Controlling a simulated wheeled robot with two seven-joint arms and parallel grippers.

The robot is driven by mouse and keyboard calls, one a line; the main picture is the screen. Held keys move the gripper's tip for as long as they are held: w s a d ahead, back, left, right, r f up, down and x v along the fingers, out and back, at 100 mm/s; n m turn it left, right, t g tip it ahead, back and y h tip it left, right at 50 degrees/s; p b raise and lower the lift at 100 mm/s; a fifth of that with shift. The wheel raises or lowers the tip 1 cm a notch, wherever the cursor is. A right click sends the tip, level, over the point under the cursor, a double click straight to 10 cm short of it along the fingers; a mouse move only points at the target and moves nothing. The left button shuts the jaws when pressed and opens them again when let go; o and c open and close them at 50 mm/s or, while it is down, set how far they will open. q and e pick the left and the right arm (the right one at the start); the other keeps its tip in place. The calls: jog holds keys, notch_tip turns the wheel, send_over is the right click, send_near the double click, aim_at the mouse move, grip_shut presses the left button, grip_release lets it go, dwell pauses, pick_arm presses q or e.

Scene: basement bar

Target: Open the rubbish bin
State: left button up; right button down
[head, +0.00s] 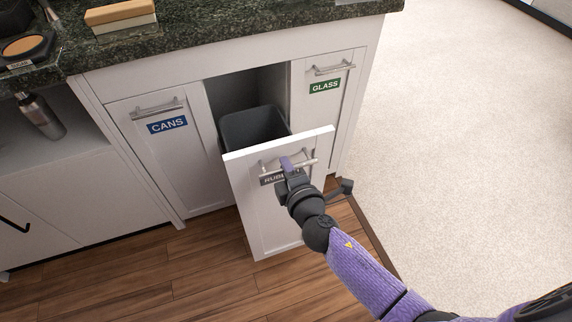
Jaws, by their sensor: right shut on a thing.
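The rubbish bin's white front panel (264,222) is pulled out from the cabinet, between the doors marked CANS and GLASS. Its dark label is partly hidden by my gripper, and only the first letters show. A dark grey bin (254,126) shows behind the panel, and I see no contents in its dark inside. My right gripper (288,168) is at the metal bar handle (305,163) on the panel and is shut on it. The fingertips partly cover the handle. My left gripper is not in view.
The closed CANS door (185,186) is on the left and the closed GLASS door (323,111) on the right. A dark stone counter (230,22) runs above. The wood floor in front is clear, with pale carpet (470,120) to the right.

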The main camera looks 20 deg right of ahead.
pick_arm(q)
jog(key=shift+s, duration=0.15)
pick_arm(e)
jog(key=c, duration=0.7)
grip_release()
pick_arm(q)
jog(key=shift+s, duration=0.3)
pick_arm(e)
jog(key=shift+o, duration=0.2)
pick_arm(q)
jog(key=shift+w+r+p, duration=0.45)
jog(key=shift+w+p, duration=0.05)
pick_arm(e)
jog(key=s+r, duration=0.2)
jog(key=s, duration=0.7)
jog(key=shift+s+d, duration=0.15)
jog(key=shift+s, duration=0.2)
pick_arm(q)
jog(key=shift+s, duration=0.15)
